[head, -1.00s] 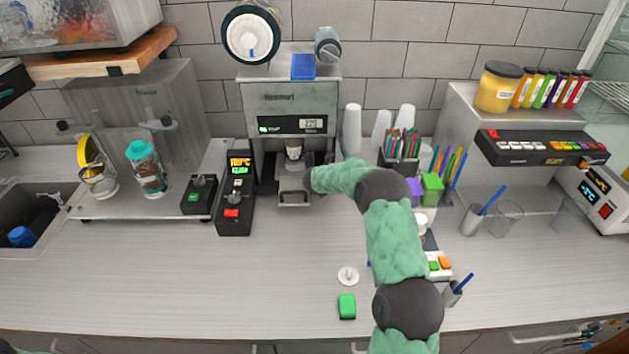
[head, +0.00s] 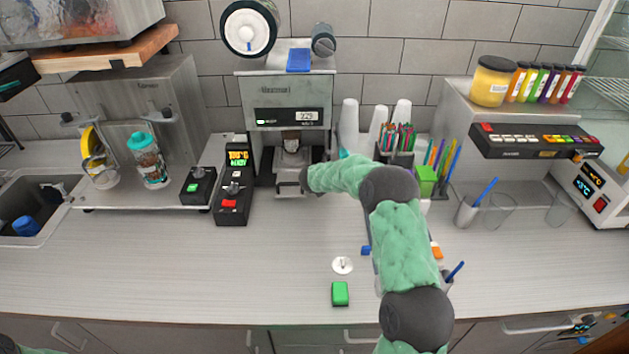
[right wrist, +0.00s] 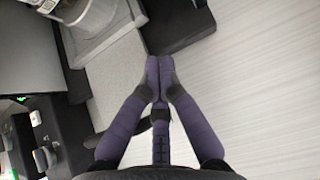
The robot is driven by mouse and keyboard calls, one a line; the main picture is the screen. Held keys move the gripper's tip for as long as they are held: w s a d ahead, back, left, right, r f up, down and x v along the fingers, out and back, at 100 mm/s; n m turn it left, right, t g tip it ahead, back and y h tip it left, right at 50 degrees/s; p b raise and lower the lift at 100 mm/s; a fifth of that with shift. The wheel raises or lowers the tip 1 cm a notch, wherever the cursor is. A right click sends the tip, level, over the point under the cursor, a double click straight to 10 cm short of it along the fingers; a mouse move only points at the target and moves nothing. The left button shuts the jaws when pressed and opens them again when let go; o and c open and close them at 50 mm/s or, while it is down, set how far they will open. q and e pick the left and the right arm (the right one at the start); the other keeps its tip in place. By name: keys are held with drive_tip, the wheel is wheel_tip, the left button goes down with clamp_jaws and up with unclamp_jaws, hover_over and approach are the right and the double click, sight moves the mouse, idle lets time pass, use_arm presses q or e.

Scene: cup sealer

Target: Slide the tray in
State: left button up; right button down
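The steel cup sealer (head: 290,95) stands at the back centre. Its tray (head: 292,160) is low between the uprights, with a handle (head: 290,188) at the front. A cup (head: 292,145) stands in the tray, its top close under or inside the sealer head; the exact overlap is unclear. My right gripper (head: 304,180) is at the right front of the tray, partly hidden by its own arm. In the right wrist view its purple fingers (right wrist: 159,72) meet at the tips beside the grey tray surface (right wrist: 112,75), with nothing seen between them. Contact is unclear. My left gripper is out of view.
A black control box (head: 233,195) stands left of the sealer. Upturned cups (head: 378,122) and a straw holder (head: 398,150) stand to its right. A white lid (head: 343,265) and a green block (head: 340,293) lie in front. The counter's left front is clear.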

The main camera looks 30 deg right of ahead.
drive_tip(key=shift+s+a, duration=0.1)
drive_tip(key=shift+a, duration=0.3)
drive_tip(key=v, duration=0.6)
drive_tip(key=shift+s+r, duration=0.2)
drive_tip(key=shift+r, duration=0.1)
